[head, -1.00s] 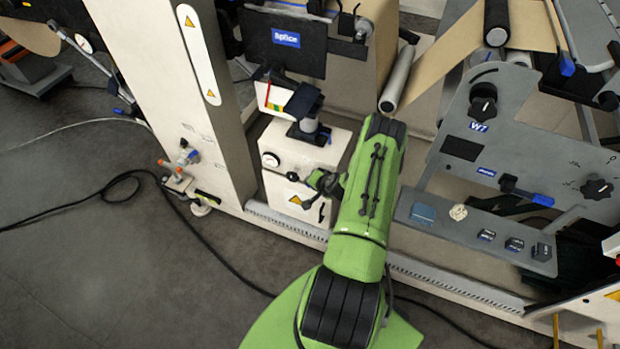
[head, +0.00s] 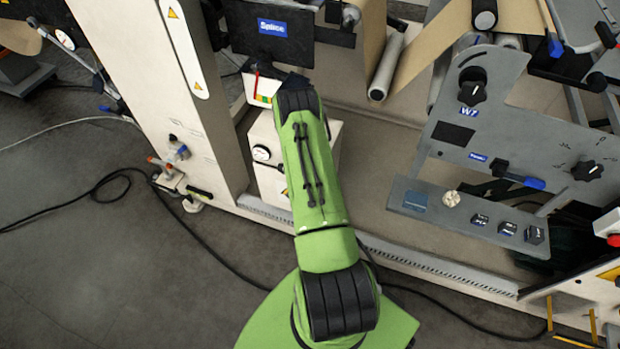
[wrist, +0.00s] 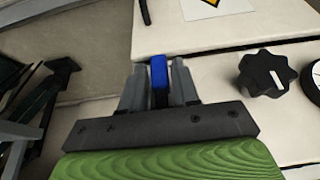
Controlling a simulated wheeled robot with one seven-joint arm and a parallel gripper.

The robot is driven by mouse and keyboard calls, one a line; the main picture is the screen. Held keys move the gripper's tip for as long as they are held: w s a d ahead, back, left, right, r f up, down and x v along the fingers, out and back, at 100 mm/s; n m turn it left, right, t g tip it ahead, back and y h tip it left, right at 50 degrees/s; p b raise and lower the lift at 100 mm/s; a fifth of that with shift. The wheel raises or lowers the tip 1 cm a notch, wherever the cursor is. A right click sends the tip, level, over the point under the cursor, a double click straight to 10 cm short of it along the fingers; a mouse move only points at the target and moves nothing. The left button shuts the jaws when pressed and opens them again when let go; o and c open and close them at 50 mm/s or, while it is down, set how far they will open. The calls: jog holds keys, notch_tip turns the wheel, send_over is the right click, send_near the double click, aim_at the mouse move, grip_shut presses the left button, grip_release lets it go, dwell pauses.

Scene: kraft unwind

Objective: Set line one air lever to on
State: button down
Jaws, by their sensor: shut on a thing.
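A blue lever handle (wrist: 158,72) shows in the wrist view between the two grey fingers of my gripper (wrist: 159,84). The fingers are closed on it from both sides. It lies against a pale cabinet face, and its base and any line label are hidden. In the head view the pale cabinet (head: 262,170) stands below the black Splice panel (head: 272,30). My arm covers much of its front, so the gripper and lever are hidden there. I cannot tell from the frames whether the lever is at on or off.
A black knob (wrist: 267,73) sits close to the right of my gripper, with a gauge beyond it. A warning sticker (wrist: 212,6) is above. In the head view a pale upright (head: 165,80) stands left of the cabinet, and a grey W7 panel (head: 480,110) stands at right.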

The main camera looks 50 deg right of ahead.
jog(key=shift+s, duration=0.1)
dwell(0.3)
jog(key=c, duration=1)
grip_release()
jog(key=shift+c, duration=0.2)
jog(key=p+v, duration=0.4)
jog(key=v, duration=1.1)
jog(key=shift+r, duration=0.35)
jog(key=shift+a, duration=0.1)
